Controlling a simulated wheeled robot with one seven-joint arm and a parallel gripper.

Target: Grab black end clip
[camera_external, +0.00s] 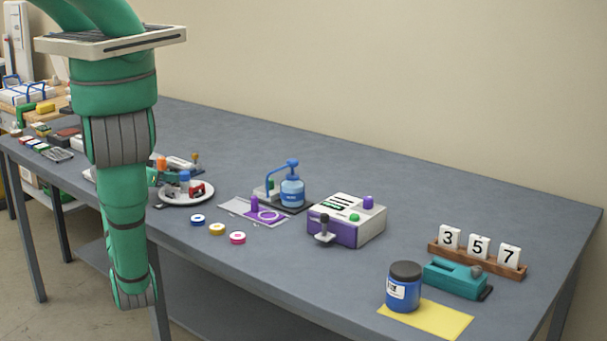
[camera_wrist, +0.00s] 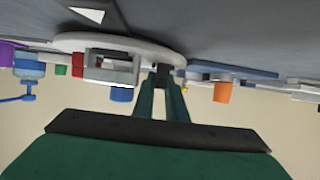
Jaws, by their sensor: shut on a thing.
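My gripper (camera_wrist: 163,78) shows at the middle of the wrist view, its two green fingers closed at the rim of a round white plate (camera_wrist: 110,42). A small dark piece, which looks like the black end clip (camera_wrist: 163,73), sits between the fingertips, mostly hidden by them. I cannot tell whether it still touches the plate. In the external view the plate (camera_external: 203,198) stands near the table's front edge, with red, blue and grey items on it. There my gripper is largely hidden behind my green arm.
An orange-capped item (camera_wrist: 222,90) stands close to the fingers. Blue, yellow and pink rings (camera_external: 217,229) lie along the front edge. A blue pump bottle (camera_external: 292,192) and a white-purple machine (camera_external: 347,221) stand further right. The table's back middle is clear.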

